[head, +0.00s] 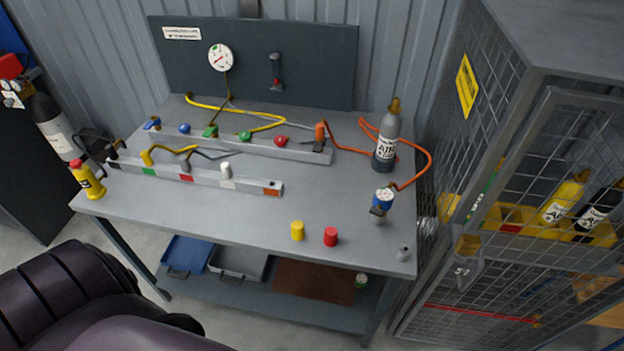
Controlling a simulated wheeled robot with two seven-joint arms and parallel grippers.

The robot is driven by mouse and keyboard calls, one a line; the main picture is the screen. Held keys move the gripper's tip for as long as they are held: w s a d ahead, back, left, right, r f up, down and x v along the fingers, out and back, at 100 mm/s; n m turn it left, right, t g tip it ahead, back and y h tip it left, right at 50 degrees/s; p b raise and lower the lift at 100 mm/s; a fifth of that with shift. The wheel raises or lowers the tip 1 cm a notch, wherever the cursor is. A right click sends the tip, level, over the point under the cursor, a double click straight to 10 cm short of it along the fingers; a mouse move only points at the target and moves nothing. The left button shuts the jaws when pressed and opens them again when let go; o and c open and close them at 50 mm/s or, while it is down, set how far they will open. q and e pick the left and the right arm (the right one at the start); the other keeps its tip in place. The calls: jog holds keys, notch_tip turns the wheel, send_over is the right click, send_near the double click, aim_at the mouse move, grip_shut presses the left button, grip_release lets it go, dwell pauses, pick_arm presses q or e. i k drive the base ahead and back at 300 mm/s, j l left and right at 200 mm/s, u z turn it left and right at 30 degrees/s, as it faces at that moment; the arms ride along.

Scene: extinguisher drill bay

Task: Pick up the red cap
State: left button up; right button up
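The red cap (330,236) is a small upright cylinder on the grey workbench (200,215), near its front edge and right of the middle. A yellow cap (297,230) of similar shape stands just left of it, a small gap apart. Nothing covers the red cap. A dark, bulky part of my arm fills the lower left corner of the head view, away from the cap. Neither of my grippers shows in this view.
Two rails with coloured fittings (205,176) cross the bench behind the caps. A mesh cage (470,190) stands right of the bench. The front strip is mostly clear.

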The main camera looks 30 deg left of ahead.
aim_at(330, 233)
jog(key=u, duration=0.8)
